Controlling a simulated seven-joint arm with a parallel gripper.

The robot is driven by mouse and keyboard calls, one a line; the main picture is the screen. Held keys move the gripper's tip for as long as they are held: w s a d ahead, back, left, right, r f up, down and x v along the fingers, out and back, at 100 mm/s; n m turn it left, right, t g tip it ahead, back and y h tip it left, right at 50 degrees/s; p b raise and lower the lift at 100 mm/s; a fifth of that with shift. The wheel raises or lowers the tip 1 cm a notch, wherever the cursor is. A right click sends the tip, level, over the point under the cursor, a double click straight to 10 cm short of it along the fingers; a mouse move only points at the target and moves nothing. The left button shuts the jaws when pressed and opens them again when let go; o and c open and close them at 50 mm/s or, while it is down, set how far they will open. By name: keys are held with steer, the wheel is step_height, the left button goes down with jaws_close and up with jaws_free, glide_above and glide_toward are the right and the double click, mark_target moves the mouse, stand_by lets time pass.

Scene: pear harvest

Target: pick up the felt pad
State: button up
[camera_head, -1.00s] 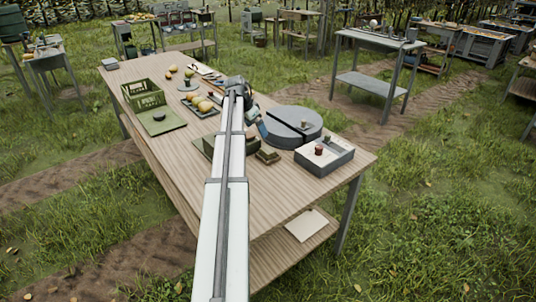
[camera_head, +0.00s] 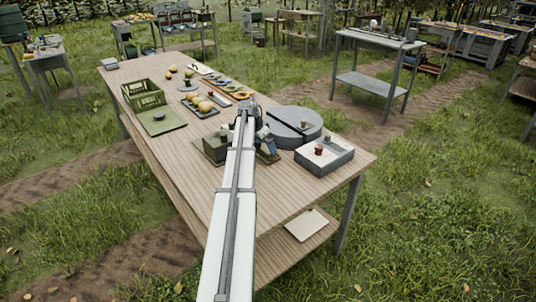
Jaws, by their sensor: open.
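My gripper (camera_head: 267,149) is open, low over the wooden table (camera_head: 190,180), between a dark olive box (camera_head: 214,150) and a grey round stand (camera_head: 290,124). It covers the spot of a small flat olive piece that may be the felt pad; only a dark, brownish edge shows under the gripper. I cannot tell whether the fingers touch the piece or are around it.
A grey tray (camera_head: 338,162) with a small red item stands at right. The table's near left is clear.

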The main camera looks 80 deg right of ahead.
mark_target(267, 149)
steer(key=shift+x, duration=1.45)
steer(key=shift+c, duration=0.4)
steer(key=c, duration=1.1)
steer(key=shift+o, duration=0.2)
steer(key=shift+r, duration=0.1)
step_height(267, 149, up, 10)
